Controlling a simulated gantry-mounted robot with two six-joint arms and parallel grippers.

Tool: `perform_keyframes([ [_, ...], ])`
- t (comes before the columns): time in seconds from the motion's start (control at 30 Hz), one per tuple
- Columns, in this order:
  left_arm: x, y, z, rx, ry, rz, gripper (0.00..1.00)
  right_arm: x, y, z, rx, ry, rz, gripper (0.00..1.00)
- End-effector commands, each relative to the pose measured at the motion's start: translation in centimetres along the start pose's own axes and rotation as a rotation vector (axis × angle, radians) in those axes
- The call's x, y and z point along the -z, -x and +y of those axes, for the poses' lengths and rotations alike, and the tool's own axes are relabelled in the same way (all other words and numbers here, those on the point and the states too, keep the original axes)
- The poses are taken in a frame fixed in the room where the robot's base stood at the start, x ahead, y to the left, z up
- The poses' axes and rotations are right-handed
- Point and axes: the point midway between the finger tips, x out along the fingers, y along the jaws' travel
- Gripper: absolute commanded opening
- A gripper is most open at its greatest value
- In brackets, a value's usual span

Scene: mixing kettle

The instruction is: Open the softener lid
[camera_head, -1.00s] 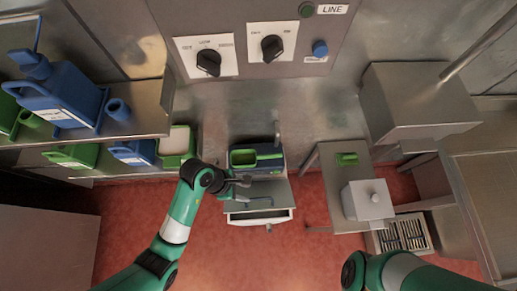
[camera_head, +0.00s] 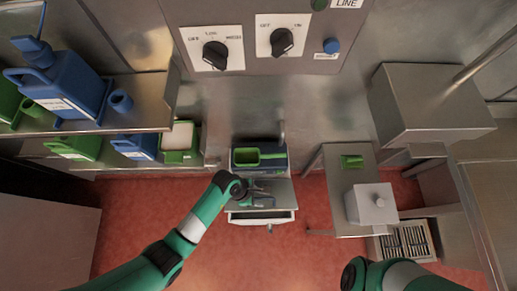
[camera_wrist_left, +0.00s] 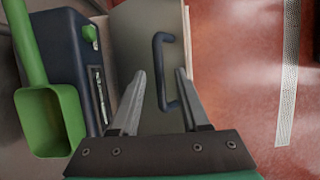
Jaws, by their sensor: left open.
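A grey flat lid (camera_head: 285,197) with a dark handle lies on the white-fronted unit (camera_head: 262,217) at the centre of the head view; I take it for the softener lid. In the left wrist view the lid (camera_wrist_left: 143,40) carries a dark blue bar handle (camera_wrist_left: 158,60). My left gripper (camera_head: 264,192) is over the lid. Its open fingers (camera_wrist_left: 161,76) show on either side of the handle in the wrist view; I cannot tell any contact. The lid looks closed. My right arm enters at the lower right, but its gripper is out of view.
A dark blue box (camera_head: 274,162) with a green scoop (camera_head: 258,155) stands right behind the lid. A side table (camera_head: 333,190) with a grey box (camera_head: 371,205) is to the right. Shelves with jugs (camera_head: 75,80) are at the left. The red floor (camera_head: 290,260) in front is clear.

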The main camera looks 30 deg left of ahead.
Motion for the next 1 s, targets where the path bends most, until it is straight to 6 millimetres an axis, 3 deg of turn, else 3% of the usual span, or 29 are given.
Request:
perform_keyframes([
  [0.23,-0.02,-0.11,0.00,0.000,0.000,0.000,0.46,0.01,0.00,0.00,0.000,0.000,0.000,0.50],
  [0.5,-0.01,-0.09,-0.01,0.000,0.000,0.000,0.00,0.01,0.00,0.00,0.000,0.000,0.000,0.50],
  [1.0,-0.01,-0.07,-0.02,0.000,0.000,0.000,0.00,0.01,0.00,0.00,0.000,0.000,0.000,0.50],
])
